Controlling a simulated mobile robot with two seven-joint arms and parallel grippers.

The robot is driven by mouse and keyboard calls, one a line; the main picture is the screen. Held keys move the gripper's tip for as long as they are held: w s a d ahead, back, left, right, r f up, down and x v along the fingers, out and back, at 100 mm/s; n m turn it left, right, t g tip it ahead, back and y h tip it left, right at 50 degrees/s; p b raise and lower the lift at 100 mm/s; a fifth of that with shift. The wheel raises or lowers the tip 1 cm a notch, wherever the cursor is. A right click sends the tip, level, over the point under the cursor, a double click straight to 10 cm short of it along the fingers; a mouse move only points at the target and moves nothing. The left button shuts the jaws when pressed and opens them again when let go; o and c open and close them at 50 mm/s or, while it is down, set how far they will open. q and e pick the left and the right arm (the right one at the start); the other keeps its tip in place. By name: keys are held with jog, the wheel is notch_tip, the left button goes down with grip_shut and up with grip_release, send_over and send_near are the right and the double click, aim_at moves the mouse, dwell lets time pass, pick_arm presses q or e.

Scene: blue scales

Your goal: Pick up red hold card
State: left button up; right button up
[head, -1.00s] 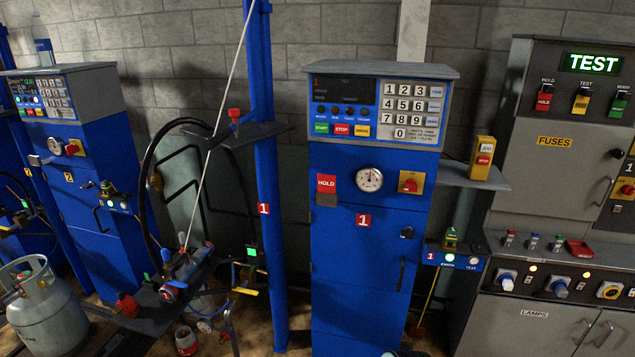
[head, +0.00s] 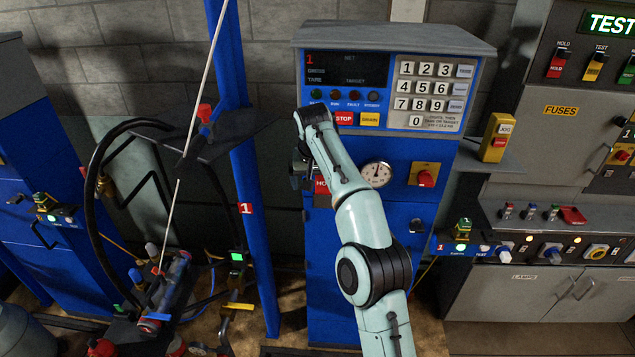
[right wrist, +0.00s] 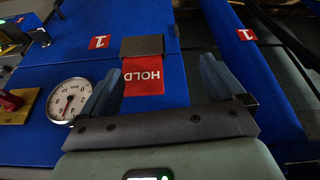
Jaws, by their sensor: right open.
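My right gripper (right wrist: 163,66) is open and empty, pointing at the cabinet. The card appears between its two fingers, closer to the left finger. In the head view the right gripper (head: 300,168) is partly hidden behind my wrist. My left gripper is not in view.
The round gauge (head: 378,174) and a red knob on a yellow plate (head: 425,175) sit right of the card. The keypad panel (head: 430,93) is above. A blue post (head: 243,180) stands to the left. A shelf with a yellow JOG box (head: 496,137) is at the right.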

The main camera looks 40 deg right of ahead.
notch_tip(320, 180, up, 8)
jog(key=s+d+m, duration=0.1)
jog(key=s, duration=0.2)
jog(key=shift+w+d+x, duration=0.1)
jog(key=shift+d+x, duration=0.05)
jog(key=shift+x, duration=2.05)
jog(key=shift+w+d+x, duration=0.1)
jog(key=shift+x, duration=2.15)
jog(key=shift+w+d+x, duration=0.1)
jog(key=shift+d+x, duration=0.05)
jog(key=shift+x, duration=2.05)
jog(key=shift+r, duration=0.15)
jog(key=shift+c, duration=0.4)
jog(key=c, duration=1.2)
